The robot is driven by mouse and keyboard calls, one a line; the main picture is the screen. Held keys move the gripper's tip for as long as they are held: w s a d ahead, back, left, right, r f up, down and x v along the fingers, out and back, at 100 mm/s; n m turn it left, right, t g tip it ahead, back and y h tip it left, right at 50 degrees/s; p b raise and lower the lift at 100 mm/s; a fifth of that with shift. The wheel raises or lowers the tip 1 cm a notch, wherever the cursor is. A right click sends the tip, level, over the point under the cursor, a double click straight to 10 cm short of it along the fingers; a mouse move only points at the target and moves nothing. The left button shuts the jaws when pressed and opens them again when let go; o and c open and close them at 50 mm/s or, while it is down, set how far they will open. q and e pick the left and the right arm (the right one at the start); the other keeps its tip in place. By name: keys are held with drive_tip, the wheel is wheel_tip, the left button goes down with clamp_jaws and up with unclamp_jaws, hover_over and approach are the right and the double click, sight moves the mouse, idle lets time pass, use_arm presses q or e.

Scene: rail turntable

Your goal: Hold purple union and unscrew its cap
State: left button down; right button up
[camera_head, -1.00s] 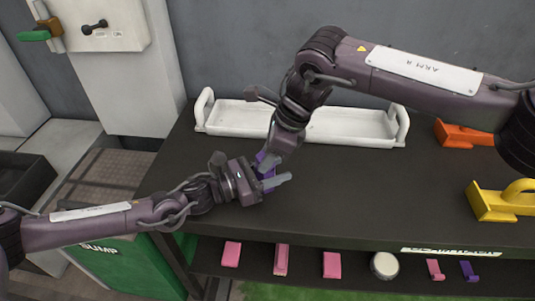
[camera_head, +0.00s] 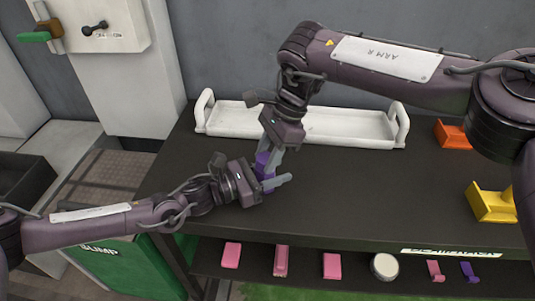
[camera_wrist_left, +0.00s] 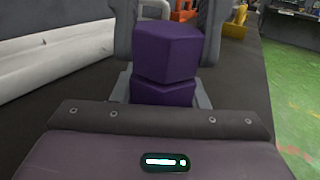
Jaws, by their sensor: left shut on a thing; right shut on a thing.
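The purple union (camera_head: 266,181) is upright over the dark bench top, with its cap (camera_head: 263,160) on top. The two stacked purple parts also show in the left wrist view, the cap (camera_wrist_left: 167,50) above the union body (camera_wrist_left: 163,90). My left gripper (camera_head: 274,183) comes from the left and is shut on the union body. My right gripper (camera_head: 268,158) comes down from above and is shut on the cap. The fingers hide part of both pieces, so I cannot tell whether the thread is loose.
A white tray (camera_head: 231,122) with end handles lies behind the grippers. An orange block (camera_head: 452,135) and a yellow handled piece (camera_head: 487,203) are at the right. Pink pieces (camera_head: 281,261), a round white-topped thing (camera_head: 384,266) and a small purple piece (camera_head: 469,271) are on the lower shelf.

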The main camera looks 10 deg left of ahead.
drive_tip(key=shift+f, duration=0.1)
drive_tip(key=shift+n+h, duration=0.3)
drive_tip(key=shift+n, duration=0.4)
drive_tip(key=shift+r, duration=1.6)
drive_tip(key=shift+r, duration=2.45)
use_arm(q)
drive_tip(key=c, duration=0.8)
unclamp_jaws()
drive_tip(key=shift+o, duration=0.2)
